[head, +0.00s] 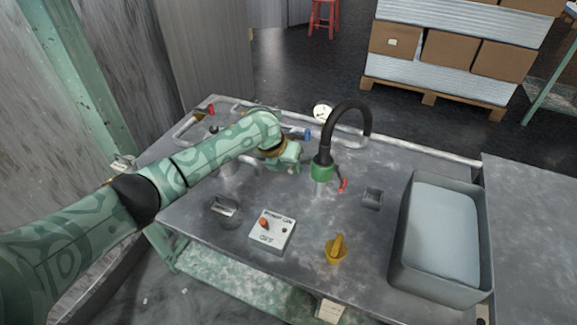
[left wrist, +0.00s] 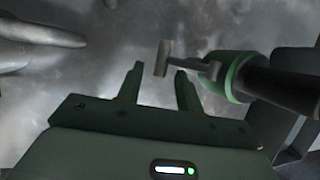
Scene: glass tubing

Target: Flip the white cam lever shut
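A green coupling (head: 321,172) stands on the grey worktop, with a black hose arching up from it. In the left wrist view the green coupling (left wrist: 228,75) is at the right. A pale grey lever (left wrist: 162,58), the only whitish one there, sticks out from it to the left, just beyond my fingertips. In the head view I cannot make that lever out. My left gripper (head: 294,166) is just left of the coupling, low over the worktop. In its wrist view the left gripper (left wrist: 154,76) is open, with nothing between its fingers. My right gripper is not in view.
A small red lever (head: 343,184) is right of the coupling. A grey basin (head: 400,240) stands at the right.

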